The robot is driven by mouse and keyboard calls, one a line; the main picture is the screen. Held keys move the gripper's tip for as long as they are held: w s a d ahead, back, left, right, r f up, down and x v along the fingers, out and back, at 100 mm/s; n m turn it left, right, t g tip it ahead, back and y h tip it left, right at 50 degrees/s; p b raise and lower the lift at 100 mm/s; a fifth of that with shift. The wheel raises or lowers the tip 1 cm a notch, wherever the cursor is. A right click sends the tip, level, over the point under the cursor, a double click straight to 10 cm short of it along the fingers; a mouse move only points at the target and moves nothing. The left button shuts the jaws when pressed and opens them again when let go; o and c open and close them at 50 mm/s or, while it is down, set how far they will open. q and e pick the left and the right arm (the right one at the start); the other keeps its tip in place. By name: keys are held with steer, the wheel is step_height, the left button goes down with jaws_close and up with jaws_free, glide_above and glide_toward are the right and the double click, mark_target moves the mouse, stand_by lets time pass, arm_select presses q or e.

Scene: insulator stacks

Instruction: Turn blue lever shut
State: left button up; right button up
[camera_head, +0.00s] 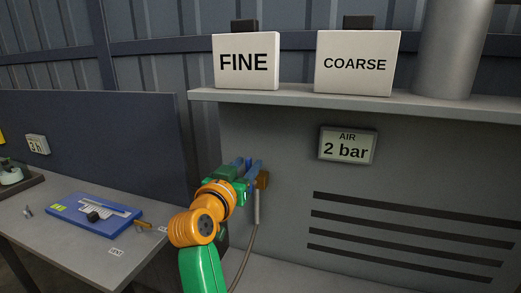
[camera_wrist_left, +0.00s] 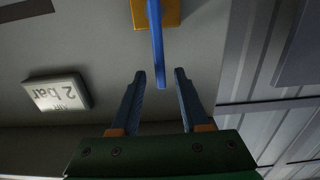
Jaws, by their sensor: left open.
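The blue lever (camera_wrist_left: 157,42) sticks out from a brass-yellow valve block (camera_wrist_left: 157,12) on the grey panel in the left wrist view. In the head view the valve block (camera_head: 263,180) shows just right of my left gripper (camera_head: 252,165), and the lever is hard to tell from my blue fingers. My left gripper also shows in the left wrist view (camera_wrist_left: 159,75), open, with one finger on each side of the lever's free end. A gap shows between the lever and each finger. My right gripper is out of view.
A grey pipe and hose (camera_head: 256,208) hang below the valve. An "AIR 2 bar" display (camera_head: 347,146) is on the panel. A shelf (camera_head: 300,99) above carries FINE (camera_head: 245,62) and COARSE (camera_head: 357,63) signs. A bench with a blue tray (camera_head: 80,218) stands left.

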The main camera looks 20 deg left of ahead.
arm_select(q)
steer(key=shift+w+r+p, duration=0.75)
steer(key=shift+w+p, duration=0.05)
steer(key=shift+w, duration=0.05)
steer(key=w, duration=0.3)
steer(key=shift+f, duration=0.35)
jaws_close()
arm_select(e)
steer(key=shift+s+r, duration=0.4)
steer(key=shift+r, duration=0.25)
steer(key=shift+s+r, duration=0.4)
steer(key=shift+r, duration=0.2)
